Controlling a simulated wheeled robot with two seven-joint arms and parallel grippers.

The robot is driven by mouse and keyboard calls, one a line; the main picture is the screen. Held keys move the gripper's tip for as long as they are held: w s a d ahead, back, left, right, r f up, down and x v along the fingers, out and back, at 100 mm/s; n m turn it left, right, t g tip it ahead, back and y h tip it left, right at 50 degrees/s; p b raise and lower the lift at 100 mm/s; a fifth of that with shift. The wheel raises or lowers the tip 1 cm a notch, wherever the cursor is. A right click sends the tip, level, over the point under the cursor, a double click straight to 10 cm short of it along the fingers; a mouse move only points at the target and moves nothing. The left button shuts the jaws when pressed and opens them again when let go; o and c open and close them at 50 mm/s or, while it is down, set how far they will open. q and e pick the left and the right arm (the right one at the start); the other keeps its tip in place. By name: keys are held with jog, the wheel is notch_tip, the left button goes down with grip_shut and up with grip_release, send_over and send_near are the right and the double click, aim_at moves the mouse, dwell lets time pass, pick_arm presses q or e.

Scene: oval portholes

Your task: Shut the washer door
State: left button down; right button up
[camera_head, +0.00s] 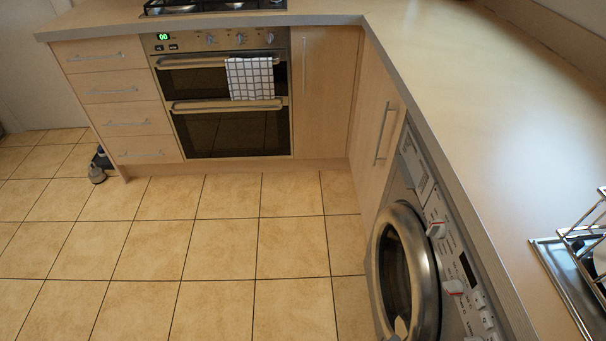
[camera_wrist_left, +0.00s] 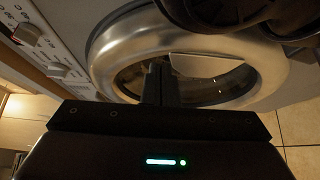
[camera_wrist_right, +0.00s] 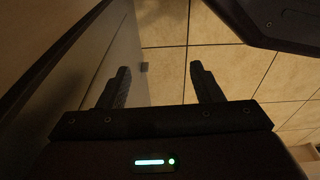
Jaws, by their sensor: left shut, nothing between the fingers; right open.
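The washer (camera_head: 455,255) stands at the right under the worktop, its front facing left. Its round door (camera_head: 428,270) has a wide silver ring and dark glass. The door lies close against the washer front; I cannot tell whether it is fully latched. In the left wrist view the door ring (camera_wrist_left: 110,60) fills the upper middle. My left gripper (camera_wrist_left: 157,70) is shut and empty, its fingers in front of the door; contact is unclear. My right gripper (camera_wrist_right: 158,68) is open and empty, above the tiled floor beside a pale panel.
The worktop (camera_head: 440,60) overhangs the washer. A cupboard with a bar handle (camera_head: 382,135) is beyond it. An oven (camera_head: 225,120) with a checked towel (camera_head: 250,78) stands at the back. A metal rack (camera_head: 590,240) is on the right. The tiled floor (camera_head: 220,250) is largely clear.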

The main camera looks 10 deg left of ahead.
jog(key=shift+s+a+f, duration=0.1)
jog(key=shift+s+a, duration=0.05)
jog(key=shift+s, duration=0.15)
